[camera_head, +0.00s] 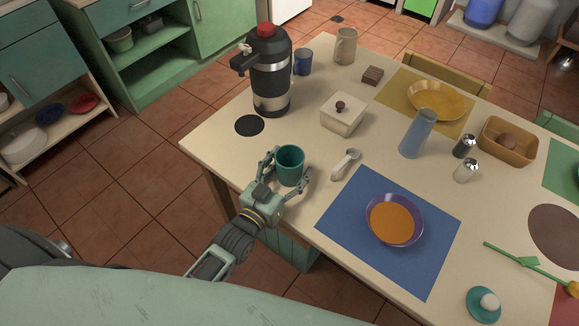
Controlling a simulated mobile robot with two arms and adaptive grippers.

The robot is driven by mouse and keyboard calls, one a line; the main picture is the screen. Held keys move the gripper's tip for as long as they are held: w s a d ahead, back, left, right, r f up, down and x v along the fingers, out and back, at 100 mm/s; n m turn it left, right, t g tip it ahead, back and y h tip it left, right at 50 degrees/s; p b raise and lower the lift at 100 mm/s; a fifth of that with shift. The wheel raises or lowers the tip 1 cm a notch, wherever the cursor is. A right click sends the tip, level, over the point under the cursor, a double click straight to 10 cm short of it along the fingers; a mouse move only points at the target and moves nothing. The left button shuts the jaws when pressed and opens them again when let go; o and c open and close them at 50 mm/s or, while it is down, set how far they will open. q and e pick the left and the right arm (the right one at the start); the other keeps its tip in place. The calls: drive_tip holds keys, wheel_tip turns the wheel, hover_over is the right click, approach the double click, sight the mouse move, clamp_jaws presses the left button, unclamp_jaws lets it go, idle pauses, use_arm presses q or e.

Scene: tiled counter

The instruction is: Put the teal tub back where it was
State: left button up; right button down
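The teal tub (290,166) is upright near the table's near left edge. My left gripper (287,168) reaches in from the near side, with one finger at the tub's left and the other at its lower right. The tub is between the fingers. I cannot tell whether both fingers press on it, or whether its base touches the table. The gripper partly hides the tub's lower side. My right gripper is not in view.
A black disc (249,125) lies bare beside the pump flask (271,78). A lidded box (343,114), a white-handled utensil (346,163) and a blue mat (343,230) with a soup bowl (394,219) are nearby. Bare tabletop lies between tub and disc.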

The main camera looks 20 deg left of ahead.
use_arm(q)
drive_tip(key=shift+r, duration=0.25)
drive_tip(key=shift+s+f, duration=0.15)
drive_tip(key=shift+s, duration=0.2)
drive_tip(key=v, duration=1.1)
drive_tip(key=shift+b, duration=0.4)
drive_tip(key=shift+s+a, duration=0.15)
drive_tip(key=shift+s, duration=0.05)
